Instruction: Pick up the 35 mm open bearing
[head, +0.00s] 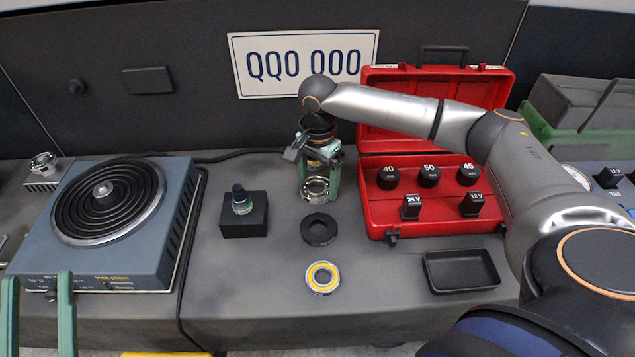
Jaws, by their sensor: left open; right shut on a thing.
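A silver open bearing (316,189), with no seal over its face, is between the green fingers of my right gripper (319,186). The gripper is shut on it near the middle of the bench, behind a black ring. Its size marking cannot be read. Part of the bearing is hidden by the fingers. Another silver bearing-like ring (43,161) sits on a small block at the far left. My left gripper (38,312) is open and empty at the lower left, in front of the hot plate, with its two green fingers apart.
A black ring (319,230) and a yellow-sealed bearing (322,278) lie on the bench. A hot plate (110,268) stands left, a black block (244,227) beside it. An open red case (372,215) and an empty black tray (461,286) are right.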

